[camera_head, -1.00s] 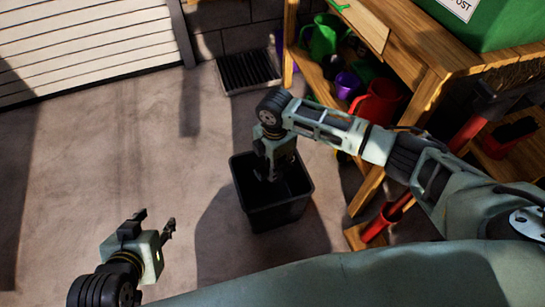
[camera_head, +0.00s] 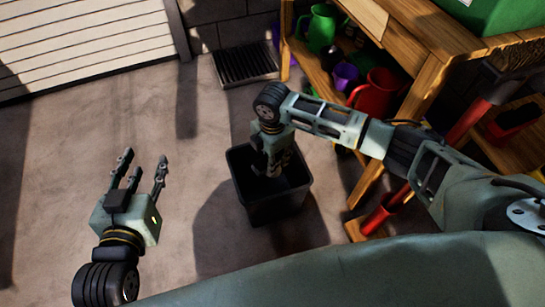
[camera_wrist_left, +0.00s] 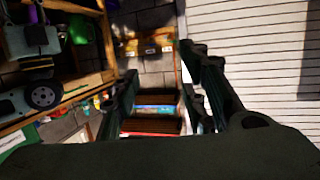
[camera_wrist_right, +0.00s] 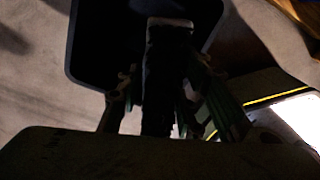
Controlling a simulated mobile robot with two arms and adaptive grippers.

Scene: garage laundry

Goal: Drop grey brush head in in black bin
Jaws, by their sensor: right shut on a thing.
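The black bin (camera_head: 272,213) stands on the floor in the middle of the head view. My right gripper (camera_head: 268,168) points down over the bin's opening, its fingertips at about rim height or inside. In the right wrist view, the gripper (camera_wrist_right: 160,100) is shut on a dark, long thing, likely the brush head (camera_wrist_right: 165,60), with the bin (camera_wrist_right: 88,45) beyond it. Shadow hides its colour and shape. My left gripper (camera_head: 140,175) is open and empty, raised over the floor at the left; its spread fingers also show in the left wrist view (camera_wrist_left: 160,95).
A wooden shelf unit (camera_head: 430,85) stands at the right with a green watering can (camera_head: 321,28), a purple pot (camera_head: 345,75) and a red can (camera_head: 375,93). A dark floor grate (camera_head: 247,65) lies behind the bin. The floor left of the bin is clear.

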